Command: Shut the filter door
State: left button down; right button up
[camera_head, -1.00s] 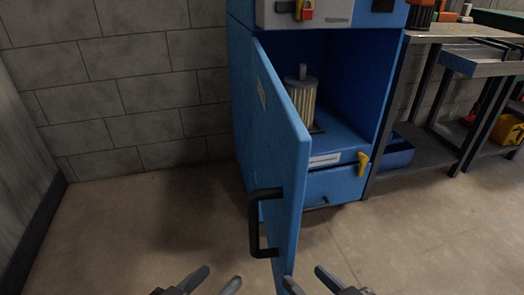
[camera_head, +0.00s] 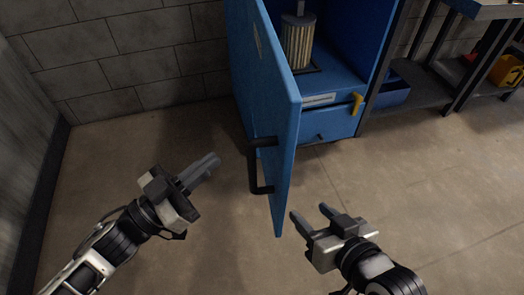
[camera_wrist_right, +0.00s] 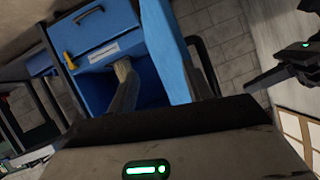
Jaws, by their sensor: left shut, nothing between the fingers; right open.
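The blue filter door (camera_head: 272,110) stands wide open in the head view, swung out from the left side of the blue cabinet (camera_head: 336,75). Its black handle (camera_head: 253,165) is on the door's left-facing side. A pleated filter (camera_head: 298,42) stands inside the cabinet. My left gripper (camera_head: 210,162) is shut and empty, left of the handle and apart from it. My right gripper (camera_head: 311,213) is open and empty, to the right of the door's lower free edge, apart from it. The right wrist view also shows the door (camera_wrist_right: 166,55) and the cabinet (camera_wrist_right: 95,35).
A yellow latch (camera_head: 357,103) sits on the cabinet's front right, above a blue drawer (camera_head: 325,127). A metal workbench (camera_head: 440,95) stands to the right. A block wall (camera_head: 120,60) is behind at the left. The floor around the door is clear.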

pick_arm(q)
jog(key=s+a+m+g+h+p, duration=0.2)
jog(key=s+a+m+g+p, duration=0.15)
jog(key=m+g, duration=0.55)
jog(key=n+g+b, duration=0.2)
send_near(280, 173)
jog(key=d, duration=0.6)
jog(key=shift+w+r, duration=0.15)
jog(key=shift+w, duration=0.15)
jog(key=shift+d, duration=0.35)
pick_arm(e)
jog(key=shift+s+d+f+g+h, duration=0.4)
jog(key=shift+d+f+g+h, duration=0.2)
jog(key=shift+g, duration=0.1)
jog(key=shift+f, duration=0.1)
pick_arm(q)
jog(key=shift+d, duration=0.15)
